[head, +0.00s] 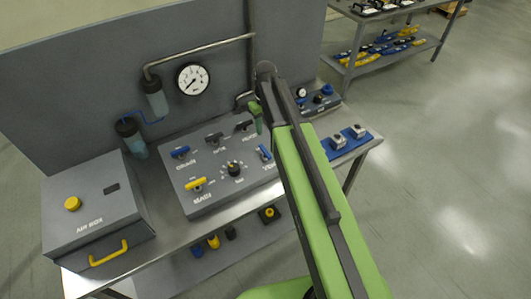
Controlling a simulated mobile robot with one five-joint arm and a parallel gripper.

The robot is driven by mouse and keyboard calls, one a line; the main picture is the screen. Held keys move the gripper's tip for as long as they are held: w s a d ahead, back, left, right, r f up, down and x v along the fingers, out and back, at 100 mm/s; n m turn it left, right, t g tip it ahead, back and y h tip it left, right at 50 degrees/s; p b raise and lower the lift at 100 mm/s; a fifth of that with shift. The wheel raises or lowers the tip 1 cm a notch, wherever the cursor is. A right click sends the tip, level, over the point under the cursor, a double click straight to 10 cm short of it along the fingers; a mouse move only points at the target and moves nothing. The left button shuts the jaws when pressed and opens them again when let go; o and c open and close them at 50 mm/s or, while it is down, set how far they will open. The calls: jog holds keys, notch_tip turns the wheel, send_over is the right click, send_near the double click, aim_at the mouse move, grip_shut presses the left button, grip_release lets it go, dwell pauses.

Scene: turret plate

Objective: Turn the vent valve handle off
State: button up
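A sloped grey valve panel (222,193) stands on the metal bench. It carries a yellow handle (196,184), a blue handle (180,152), a black handle (214,138), another black handle (243,125) and a second blue handle (264,152). A round black knob (234,168) sits among them. The labels appear upside down and small, so I cannot tell which handle is the vent valve. My gripper (257,119) is above the panel's far right part, near the far black handle. My arm hides part of the panel's right side. I cannot tell whether the gripper touches anything.
A grey box (95,205) with a yellow button and handle stands left. A gauge (193,79), pipe (205,47) and filter cylinders (131,137) are at the back wall. A blue tray (342,148) lies right. Open floor is at the far right.

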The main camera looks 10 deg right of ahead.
aim_at(265, 150)
notch_tip(265, 150, down, 13)
jog(key=b, duration=1.1)
jog(key=shift+f+b, duration=0.15)
jog(key=shift+b, duration=0.2)
grip_shut()
